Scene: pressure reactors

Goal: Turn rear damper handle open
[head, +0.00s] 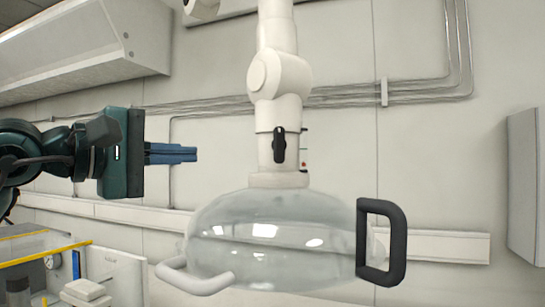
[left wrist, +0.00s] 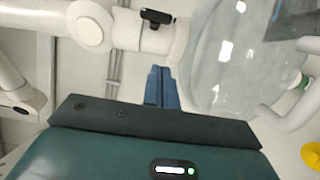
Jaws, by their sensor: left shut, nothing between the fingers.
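A small black damper handle (head: 279,146) sits on the white vertical extraction pipe (head: 278,110), just above a clear dome hood (head: 262,238). The handle lies in line with the pipe. It also shows in the left wrist view (left wrist: 156,17), near the top. My left gripper (head: 195,153) is to the left of the handle at about the same height in the head view, apart from it. Its blue fingers are shut with nothing between them; they also show in the left wrist view (left wrist: 161,72). My right gripper is not in view.
The hood has a black handle (head: 397,242) on its right and a white handle (head: 196,275) at lower left. A white wall cabinet (head: 85,55) hangs at upper left. A yellow-edged shelf (head: 40,257) is at lower left. Wall shows between my gripper and the pipe.

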